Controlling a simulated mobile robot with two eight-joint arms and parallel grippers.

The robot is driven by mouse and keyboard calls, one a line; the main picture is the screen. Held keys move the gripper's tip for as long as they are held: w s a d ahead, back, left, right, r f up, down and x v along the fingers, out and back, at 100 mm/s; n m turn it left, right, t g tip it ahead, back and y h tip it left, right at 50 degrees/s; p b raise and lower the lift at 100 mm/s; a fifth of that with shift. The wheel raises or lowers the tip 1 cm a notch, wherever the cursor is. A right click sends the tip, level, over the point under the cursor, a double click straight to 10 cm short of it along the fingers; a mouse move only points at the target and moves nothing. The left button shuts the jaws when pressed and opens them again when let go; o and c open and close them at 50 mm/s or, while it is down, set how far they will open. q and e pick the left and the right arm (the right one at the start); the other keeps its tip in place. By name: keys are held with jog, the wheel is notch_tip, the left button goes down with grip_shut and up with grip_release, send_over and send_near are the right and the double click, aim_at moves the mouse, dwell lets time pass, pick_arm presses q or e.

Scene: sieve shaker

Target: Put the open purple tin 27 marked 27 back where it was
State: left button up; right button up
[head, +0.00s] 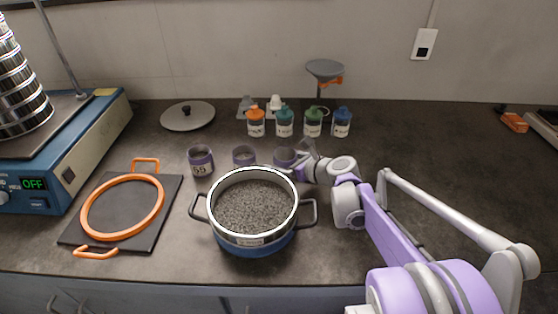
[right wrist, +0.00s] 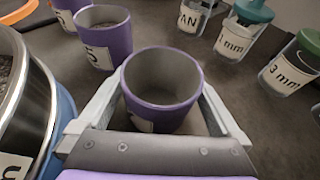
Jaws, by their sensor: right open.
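An open purple tin (right wrist: 160,88) stands upright between the spread fingers of my right gripper (right wrist: 158,108). It looks empty, and its label is mostly hidden, so I cannot read its number. In the head view this tin (head: 284,157) is the rightmost of three in a row, and my right gripper (head: 302,160) reaches it from the right. The middle purple tin (head: 243,155) is partly hidden by the pot. The left purple tin (head: 201,161) carries a label that looks like 59. My left gripper is out of view.
A two-handled pot (head: 253,240) of grey grains stands just in front of the tins. Several capped bottles (head: 284,121) stand behind them. A black board with an orange ring (head: 123,208) and a blue shaker (head: 75,150) are at left. The counter at right is mostly free.

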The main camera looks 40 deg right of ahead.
jog(key=p+v, duration=0.2)
jog(key=v, duration=0.8)
jog(key=shift+s+r, duration=0.15)
jog(key=shift+s, duration=0.25)
